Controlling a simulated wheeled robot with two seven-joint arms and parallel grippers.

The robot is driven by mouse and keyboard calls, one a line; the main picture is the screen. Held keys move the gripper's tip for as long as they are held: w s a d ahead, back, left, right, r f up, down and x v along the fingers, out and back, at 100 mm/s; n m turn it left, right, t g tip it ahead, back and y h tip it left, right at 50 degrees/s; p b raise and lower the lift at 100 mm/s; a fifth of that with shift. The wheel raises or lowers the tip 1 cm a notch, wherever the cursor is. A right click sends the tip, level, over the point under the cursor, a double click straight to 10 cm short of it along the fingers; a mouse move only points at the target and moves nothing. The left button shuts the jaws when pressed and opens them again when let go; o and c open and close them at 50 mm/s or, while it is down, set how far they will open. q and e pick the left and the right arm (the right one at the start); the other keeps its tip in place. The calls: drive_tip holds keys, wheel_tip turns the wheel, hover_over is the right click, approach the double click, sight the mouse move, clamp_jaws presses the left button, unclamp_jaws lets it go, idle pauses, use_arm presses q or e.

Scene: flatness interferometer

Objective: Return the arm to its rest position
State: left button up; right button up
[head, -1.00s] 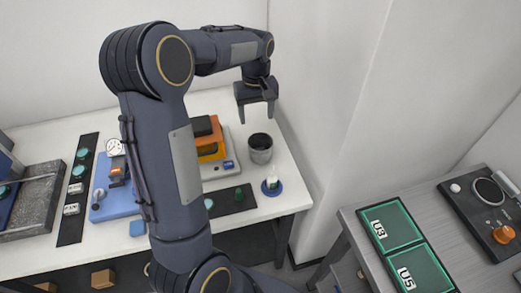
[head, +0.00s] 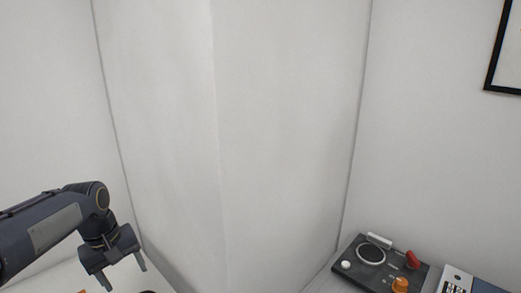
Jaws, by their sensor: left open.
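My left arm comes in from the lower left of the head view. Its gripper (head: 122,275) points down, with its two fingers apart and nothing seen between them. It hangs above the white table (head: 62,280) at the bottom left. A dark round rim and a bit of orange show just below it at the picture's edge, mostly cut off. My right gripper is not in view.
White walls (head: 280,130) fill the middle, with a corner column. At the lower right a dark panel (head: 350,275) with a round dial, a red part and an orange knob (head: 400,284) lies on a grey surface. A black frame (head: 490,70) hangs upper right.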

use_arm(q)
drive_tip(key=s+d+f+m+t+h, duration=0.1)
drive_tip(key=s+d+m+t, duration=0.1)
drive_tip(key=s+d, duration=0.4)
drive_tip(key=s+d+f+m+t+h, duration=0.1)
drive_tip(key=s+d+m, duration=0.3)
drive_tip(key=s, duration=1)
drive_tip(key=d+t, duration=0.1)
drive_tip(key=d, duration=0.1)
drive_tip(key=shift+s+d+f+m+t+h, duration=0.2)
drive_tip(key=shift+s+d+m+t+h, duration=0.1)
drive_tip(key=shift+d+m+h, duration=0.1)
